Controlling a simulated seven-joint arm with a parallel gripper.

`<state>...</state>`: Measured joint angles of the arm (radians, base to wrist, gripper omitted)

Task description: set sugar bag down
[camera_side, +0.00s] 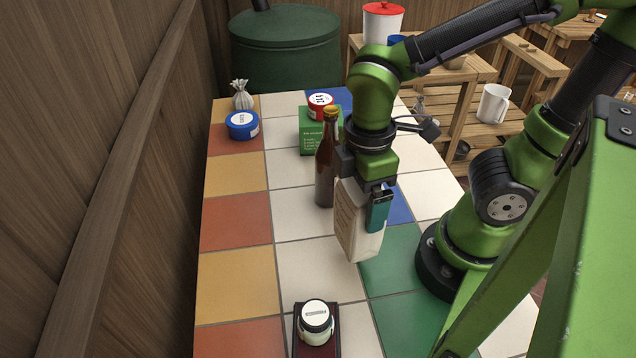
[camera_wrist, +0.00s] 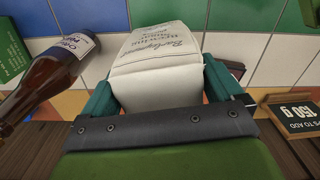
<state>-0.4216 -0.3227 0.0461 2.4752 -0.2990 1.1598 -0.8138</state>
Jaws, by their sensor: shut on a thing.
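The sugar bag (camera_side: 355,222) is a cream paper bag with printed text. It hangs upright below my gripper (camera_side: 378,205), and its lower end is close above the tiled table; I cannot tell whether it touches. In the wrist view the bag (camera_wrist: 165,60) sits between the two teal fingers (camera_wrist: 160,95), which are shut on it. My gripper and its finger hide part of the bag in the side view.
A brown bottle (camera_side: 326,160) stands just left of the bag, near it. A white-lidded jar (camera_side: 316,320) stands on a dark base in front. Tiles (camera_side: 235,220) on the left are clear.

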